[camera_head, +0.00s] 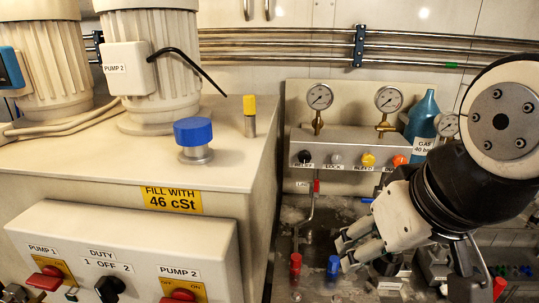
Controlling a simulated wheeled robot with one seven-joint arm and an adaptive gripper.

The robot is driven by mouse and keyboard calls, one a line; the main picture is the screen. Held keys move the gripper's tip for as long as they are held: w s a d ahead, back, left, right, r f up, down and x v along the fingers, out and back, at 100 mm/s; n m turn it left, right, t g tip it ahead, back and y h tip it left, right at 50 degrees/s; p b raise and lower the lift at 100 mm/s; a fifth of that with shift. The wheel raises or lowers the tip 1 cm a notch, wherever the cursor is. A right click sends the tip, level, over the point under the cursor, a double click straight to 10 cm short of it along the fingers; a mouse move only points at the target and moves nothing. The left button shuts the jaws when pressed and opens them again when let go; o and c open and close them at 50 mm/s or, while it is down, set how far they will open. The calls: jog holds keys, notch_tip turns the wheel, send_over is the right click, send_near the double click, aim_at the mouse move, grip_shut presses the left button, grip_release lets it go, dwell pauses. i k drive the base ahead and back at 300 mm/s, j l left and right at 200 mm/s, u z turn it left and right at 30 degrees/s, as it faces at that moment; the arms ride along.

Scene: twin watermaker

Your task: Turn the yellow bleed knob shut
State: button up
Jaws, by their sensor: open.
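The yellow bleed knob (368,160) is on the front face of a pale valve block (320,146) on the back panel, below and between two gauges. A black knob, a grey knob and an orange knob share its row. Small labels sit under the knobs. My gripper (342,254) is open, with its fingers pointing left, below and in front of the block. It is apart from the yellow knob, and no object shows between its fingers. My wrist covers the area to the right of the block.
Red (295,264) and blue (333,266) caps stand near my fingers. A large tank with a blue cap (193,133) fills the left. Open space lies between my gripper and the knob row.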

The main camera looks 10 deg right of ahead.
aim_at(368, 159)
jog(key=k+z, duration=0.15)
jog(key=z, duration=0.2)
jog(key=k+z, duration=0.1)
jog(key=z, duration=0.25)
jog(key=k+z, duration=0.15)
jog(key=z, duration=0.2)
